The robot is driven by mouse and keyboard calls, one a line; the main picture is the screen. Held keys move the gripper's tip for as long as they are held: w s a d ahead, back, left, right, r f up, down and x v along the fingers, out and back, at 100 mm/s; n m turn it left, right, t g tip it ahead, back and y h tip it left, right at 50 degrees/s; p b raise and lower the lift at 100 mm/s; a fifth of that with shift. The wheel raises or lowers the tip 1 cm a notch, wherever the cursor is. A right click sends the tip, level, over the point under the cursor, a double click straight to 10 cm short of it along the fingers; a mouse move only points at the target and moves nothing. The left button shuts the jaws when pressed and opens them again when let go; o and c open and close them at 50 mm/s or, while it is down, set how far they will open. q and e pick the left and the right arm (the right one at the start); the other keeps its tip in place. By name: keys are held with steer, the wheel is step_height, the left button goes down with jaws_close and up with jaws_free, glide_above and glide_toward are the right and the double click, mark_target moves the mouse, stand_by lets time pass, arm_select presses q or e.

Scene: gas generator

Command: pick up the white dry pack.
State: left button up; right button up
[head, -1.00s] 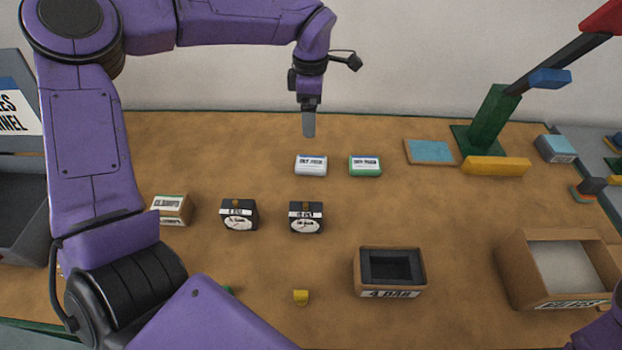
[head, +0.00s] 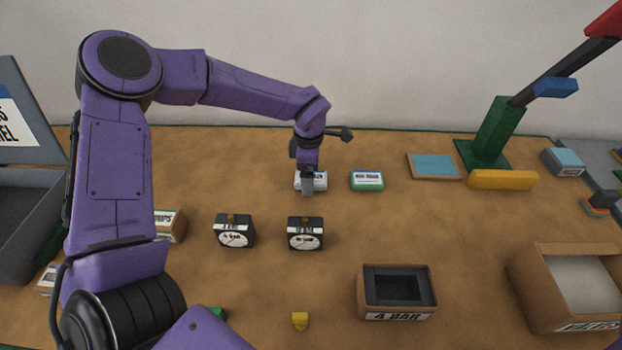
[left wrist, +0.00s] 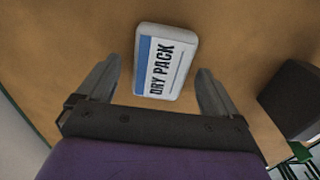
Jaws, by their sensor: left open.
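The white dry pack (head: 320,181) lies on the brown table, left of a similar pack with a green edge. In the head view my left gripper (head: 308,190) hangs in front of it and hides part of it. In the left wrist view the white pack (left wrist: 162,65), with a blue strip and the words "DRY PACK", lies between and just beyond the fingertips. The left gripper (left wrist: 160,82) is open, with one finger to each side of the pack and no visible contact. My right gripper is not in view.
A green-edged pack (head: 367,180) sits close to the right. Two black gauges (head: 305,234) (head: 234,231) stand nearer the front. A dark-lined box (head: 398,312) labelled 4 BAR and a cardboard box (head: 530,285) stand at front right. A blue-topped tile (head: 434,166) lies behind right.

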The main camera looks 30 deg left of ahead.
arm_select(q)
steer(key=c, duration=1.1)
steer(key=shift+r, duration=0.1)
steer(key=shift+c, duration=0.2)
